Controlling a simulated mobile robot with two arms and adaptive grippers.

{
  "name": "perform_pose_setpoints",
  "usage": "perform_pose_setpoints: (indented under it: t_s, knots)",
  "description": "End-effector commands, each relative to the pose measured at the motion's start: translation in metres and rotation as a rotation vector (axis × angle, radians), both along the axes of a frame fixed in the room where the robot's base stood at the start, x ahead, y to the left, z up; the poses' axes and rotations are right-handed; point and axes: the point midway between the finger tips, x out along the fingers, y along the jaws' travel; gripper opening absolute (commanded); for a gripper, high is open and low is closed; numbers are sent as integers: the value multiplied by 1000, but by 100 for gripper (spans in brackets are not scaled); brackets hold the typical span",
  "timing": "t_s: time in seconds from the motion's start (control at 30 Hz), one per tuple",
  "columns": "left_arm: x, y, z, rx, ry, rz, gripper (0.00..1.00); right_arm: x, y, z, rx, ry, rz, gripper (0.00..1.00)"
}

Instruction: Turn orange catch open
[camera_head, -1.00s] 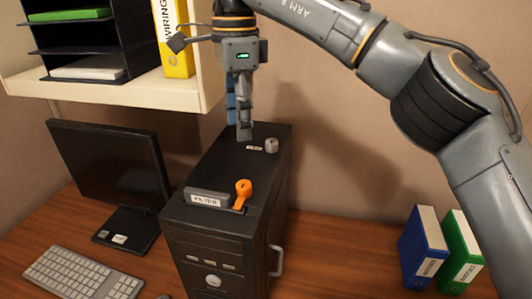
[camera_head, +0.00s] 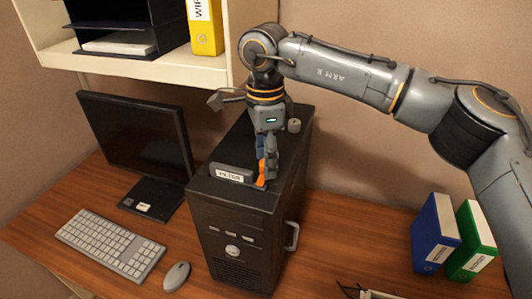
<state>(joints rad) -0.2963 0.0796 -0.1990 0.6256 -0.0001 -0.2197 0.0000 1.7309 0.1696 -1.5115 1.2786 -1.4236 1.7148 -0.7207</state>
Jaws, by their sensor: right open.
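The orange catch (camera_head: 261,174) sits on top of the black computer tower (camera_head: 237,226), beside the raised grey plate labelled FILTER (camera_head: 231,173). My right gripper (camera_head: 267,170) points down at the catch, with its fingers open around or right beside it. The fingers hide much of the catch, so I cannot tell its full angle or whether they touch it. A small grey knob (camera_head: 294,126) stands on the tower's far right corner. My left gripper is not in view.
A monitor (camera_head: 137,140), keyboard (camera_head: 110,244) and mouse (camera_head: 177,276) are left of the tower. A shelf (camera_head: 150,67) with a yellow binder (camera_head: 206,27) hangs above. Blue (camera_head: 435,235) and green (camera_head: 472,242) binders stand at right. The desk between tower and binders is mostly clear.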

Motion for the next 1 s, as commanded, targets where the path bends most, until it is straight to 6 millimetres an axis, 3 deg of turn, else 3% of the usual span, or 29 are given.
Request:
perform_pose_setpoints:
  t_s: [0.27, 0.5, 0.53, 1.0]
  knots:
    - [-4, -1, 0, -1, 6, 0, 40, 0, 0, -2, 0, 0, 0, 52]
    - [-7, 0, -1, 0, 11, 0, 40, 0, 0, -2, 0, 0, 0, 3]
    - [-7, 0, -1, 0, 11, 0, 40, 0, 0, -2, 0, 0, 0, 0]
    - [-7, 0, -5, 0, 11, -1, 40, 0, 0, -3, -1, 1, 99, 0]
